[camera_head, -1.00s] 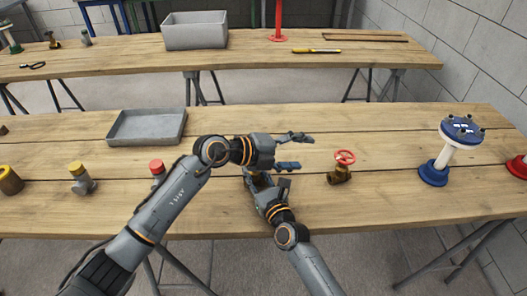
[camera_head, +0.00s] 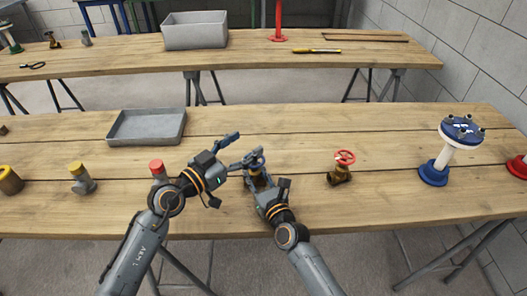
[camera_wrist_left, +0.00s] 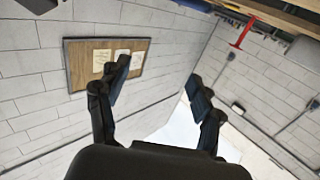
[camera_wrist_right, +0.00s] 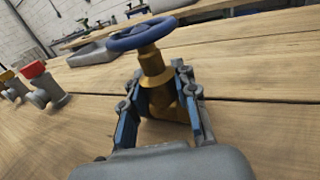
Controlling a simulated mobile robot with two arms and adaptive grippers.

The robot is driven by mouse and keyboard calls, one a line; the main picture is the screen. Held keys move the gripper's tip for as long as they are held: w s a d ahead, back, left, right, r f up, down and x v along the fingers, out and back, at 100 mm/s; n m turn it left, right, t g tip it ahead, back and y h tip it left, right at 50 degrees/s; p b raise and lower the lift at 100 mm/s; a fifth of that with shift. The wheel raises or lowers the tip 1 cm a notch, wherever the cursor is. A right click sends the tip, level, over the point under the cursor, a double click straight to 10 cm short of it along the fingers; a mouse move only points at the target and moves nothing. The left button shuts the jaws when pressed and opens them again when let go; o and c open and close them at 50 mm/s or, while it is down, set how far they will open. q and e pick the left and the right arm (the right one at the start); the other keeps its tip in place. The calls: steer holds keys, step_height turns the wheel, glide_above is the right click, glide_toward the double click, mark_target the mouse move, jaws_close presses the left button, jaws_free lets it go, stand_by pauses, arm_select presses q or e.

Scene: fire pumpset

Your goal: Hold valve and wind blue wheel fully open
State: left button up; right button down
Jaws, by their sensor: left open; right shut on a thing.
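A brass valve with a blue wheel (camera_wrist_right: 142,33) stands upright between the fingers of my right gripper (camera_wrist_right: 158,98) in the right wrist view. My right gripper is shut on the brass valve body (camera_wrist_right: 160,85), below the wheel. In the head view the blue wheel (camera_head: 254,157) is small and partly covered by a finger. My left gripper (camera_head: 240,146) is open and empty, just left of the wheel. I cannot tell whether it touches the wheel. The left wrist view shows its spread fingers with only wall and room behind them.
A brass valve with a red wheel (camera_head: 343,165) stands to the right. A blue-and-white stand (camera_head: 450,155) is farther right. A grey tray (camera_head: 147,127) lies at the back left. A red-capped fitting (camera_head: 157,168) stands close to my left arm. The bench centre behind is clear.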

arm_select(q)
step_height(320, 180, down, 7)
steer(key=x, duration=0.7)
steer(key=shift+w+d+f, duration=0.2)
steer(key=shift+f, duration=0.05)
steer(key=c, duration=1)
steer(key=shift+c, duration=0.9)
